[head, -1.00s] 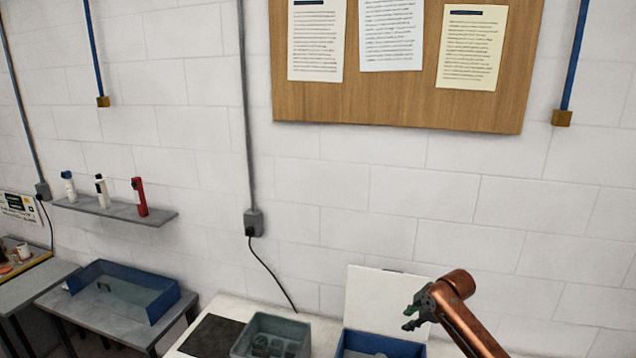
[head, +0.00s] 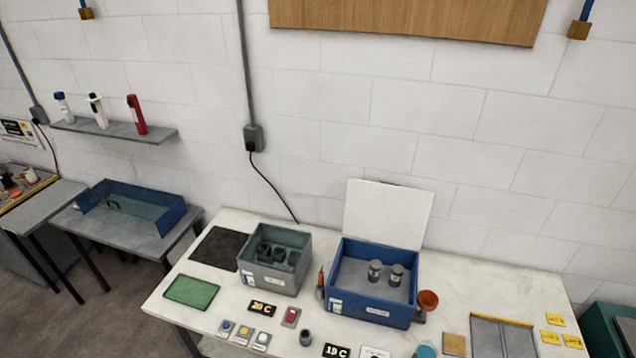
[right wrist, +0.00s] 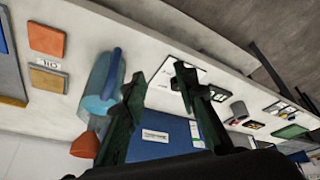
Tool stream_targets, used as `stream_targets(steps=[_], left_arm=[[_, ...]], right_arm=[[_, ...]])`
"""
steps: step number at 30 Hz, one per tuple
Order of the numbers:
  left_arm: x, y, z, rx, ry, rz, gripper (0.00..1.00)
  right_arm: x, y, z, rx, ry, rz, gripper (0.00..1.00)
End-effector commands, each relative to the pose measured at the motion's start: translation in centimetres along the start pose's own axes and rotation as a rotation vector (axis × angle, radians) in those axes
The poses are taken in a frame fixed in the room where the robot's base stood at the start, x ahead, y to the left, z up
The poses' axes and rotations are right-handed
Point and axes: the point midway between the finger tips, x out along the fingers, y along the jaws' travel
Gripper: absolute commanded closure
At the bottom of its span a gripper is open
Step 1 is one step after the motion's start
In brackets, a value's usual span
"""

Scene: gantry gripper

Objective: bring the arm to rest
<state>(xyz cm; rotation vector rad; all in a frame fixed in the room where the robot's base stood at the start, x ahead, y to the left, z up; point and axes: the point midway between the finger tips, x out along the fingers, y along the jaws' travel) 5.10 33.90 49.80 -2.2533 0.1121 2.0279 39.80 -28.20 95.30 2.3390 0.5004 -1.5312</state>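My right gripper (right wrist: 158,78) shows only in the right wrist view. Its two dark fingers are apart with nothing between them, above the white worktable (right wrist: 70,110). Part of the blue box (right wrist: 158,145) shows behind the fingers, and a teal cup-like thing (right wrist: 98,85) is beside the left finger. Neither arm shows in the head view. My left gripper is in no view.
In the head view the worktable (head: 220,225) holds a blue box (head: 370,311) with two grey cylinders inside and its white lid (head: 388,213) raised. A shelf (head: 110,130) is on the wall.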

Motion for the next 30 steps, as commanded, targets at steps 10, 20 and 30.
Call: stream_targets(steps=[10, 20, 30], left_arm=[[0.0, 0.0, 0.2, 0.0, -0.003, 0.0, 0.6], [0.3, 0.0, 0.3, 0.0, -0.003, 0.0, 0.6], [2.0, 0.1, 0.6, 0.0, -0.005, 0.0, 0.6]], right_arm=[[-4.9, -0.2, 9.3, 0.275, -0.061, 0.107, 0.73], [-7.0, 0.0, 14.6, 0.423, -0.107, 0.184, 0.73], [2.1, -0.1, 16.9, 0.412, -0.133, 0.164, 0.73]])
